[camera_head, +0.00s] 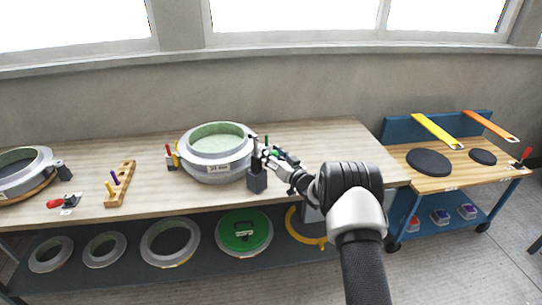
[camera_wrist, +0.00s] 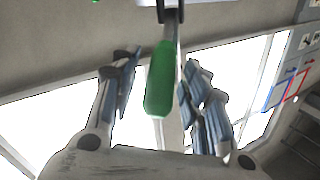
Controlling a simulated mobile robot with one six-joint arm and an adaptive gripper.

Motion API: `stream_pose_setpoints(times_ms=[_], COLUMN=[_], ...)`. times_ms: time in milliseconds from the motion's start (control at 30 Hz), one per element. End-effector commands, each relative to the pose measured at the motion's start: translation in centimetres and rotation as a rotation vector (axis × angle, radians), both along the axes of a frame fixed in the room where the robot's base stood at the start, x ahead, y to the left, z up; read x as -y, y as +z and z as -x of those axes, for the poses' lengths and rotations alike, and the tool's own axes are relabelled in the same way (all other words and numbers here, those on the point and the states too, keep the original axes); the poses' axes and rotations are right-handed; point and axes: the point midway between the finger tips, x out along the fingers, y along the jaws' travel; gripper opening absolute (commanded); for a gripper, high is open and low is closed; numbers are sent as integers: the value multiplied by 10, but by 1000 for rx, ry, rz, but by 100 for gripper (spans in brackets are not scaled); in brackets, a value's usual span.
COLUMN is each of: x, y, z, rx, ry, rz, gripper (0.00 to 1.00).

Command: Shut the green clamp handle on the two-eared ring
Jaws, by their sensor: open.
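The two-eared ring (camera_head: 217,168) is a grey mould ring with a pale green inside, standing on the wooden bench. A dark clamp (camera_head: 257,177) stands at its right ear, with the green handle (camera_head: 275,153) beside my gripper (camera_head: 280,157). In the wrist view the green handle (camera_wrist: 160,82) hangs from a metal lever between the two fingers of my gripper (camera_wrist: 158,72). The fingers are apart, with gaps showing on both sides of the handle. A red-handled clamp (camera_head: 170,160) stands at the ring's left ear. The clamp's tip is hidden from me.
Another ring (camera_head: 22,180) is at the far left of the bench, near a loose red-handled clamp (camera_head: 66,203) and a wooden peg rack (camera_head: 120,186). A blue cart (camera_head: 450,172) with dark discs stands at right. The bench front between rack and ring is clear.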

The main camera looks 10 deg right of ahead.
Motion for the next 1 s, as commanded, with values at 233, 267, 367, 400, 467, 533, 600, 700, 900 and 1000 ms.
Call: stream_pose_setpoints(times_ms=[233,267,367,400,467,533,600,700,900,1000], x=[0,0,0,0,0,0,0,0,0,0], y=[0,0,0,0,0,0,0,0,0,0], z=[0,0,0,0,0,1,0,1,1,1], rx=[0,0,0,0,0,0,0,0,0,0], ry=[0,0,0,0,0,0,0,0,0,0], rz=[0,0,0,0,0,0,0,0,0,0], gripper=[33,31,25,22,18,13,9,2,0,0])
